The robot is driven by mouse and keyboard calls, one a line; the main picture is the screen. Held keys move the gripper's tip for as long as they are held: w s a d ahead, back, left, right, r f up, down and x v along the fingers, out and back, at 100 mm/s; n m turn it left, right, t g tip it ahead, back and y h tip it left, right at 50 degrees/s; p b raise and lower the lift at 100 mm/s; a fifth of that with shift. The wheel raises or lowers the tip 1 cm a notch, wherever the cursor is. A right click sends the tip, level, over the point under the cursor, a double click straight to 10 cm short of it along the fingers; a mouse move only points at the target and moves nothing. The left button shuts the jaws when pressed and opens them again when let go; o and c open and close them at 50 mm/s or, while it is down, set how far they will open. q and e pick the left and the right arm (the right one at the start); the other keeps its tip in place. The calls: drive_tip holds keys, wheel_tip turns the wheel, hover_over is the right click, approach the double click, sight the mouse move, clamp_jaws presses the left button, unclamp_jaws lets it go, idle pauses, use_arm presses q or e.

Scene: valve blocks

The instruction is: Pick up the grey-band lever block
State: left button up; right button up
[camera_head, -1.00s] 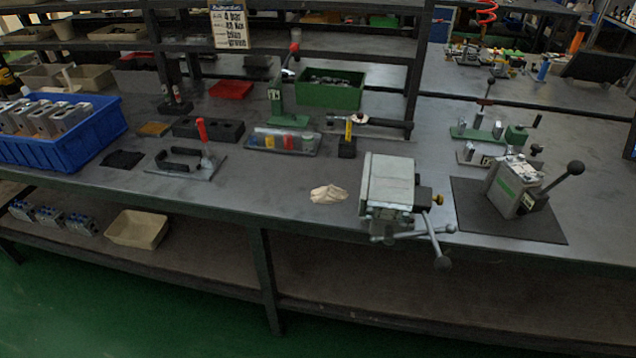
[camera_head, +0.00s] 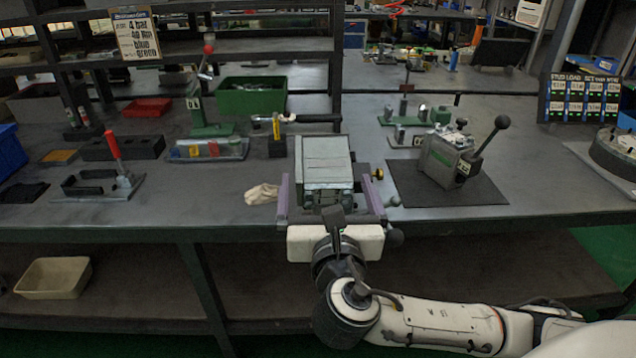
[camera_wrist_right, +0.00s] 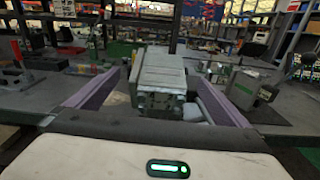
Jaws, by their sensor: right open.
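A grey block (camera_head: 325,160) with a pale flat top stands at the table's front edge. It has a ball-ended lever on its front right and a yellow knob on its right side; I cannot make out a separate grey band. My right gripper (camera_head: 327,185) is open, with its purple fingers on the left and right of this block. The wrist view shows the block (camera_wrist_right: 158,75) between the fingers, with gaps on both sides. Another lever block (camera_head: 443,165), with a green band and a black ball lever, stands on a dark mat to the right. My left gripper is not in view.
A crumpled cloth (camera_head: 262,193) lies just left of the gripper. A red-handled fixture (camera_head: 115,165), a tray with coloured pieces (camera_head: 208,149) and a green bin (camera_head: 251,97) stand left and behind. The dark mat (camera_head: 470,193) is at the right.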

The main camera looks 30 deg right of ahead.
sight(322, 147)
drive_tip(key=shift+w+d+r, duration=0.25)
drive_tip(key=shift+w+d, duration=0.05)
drive_tip(key=x, duration=0.4)
drive_tip(key=shift+w+d+r, duration=0.15)
drive_tip(key=shift+w, duration=0.05)
drive_tip(key=x, duration=0.5)
drive_tip(key=shift+w, duration=0.35)
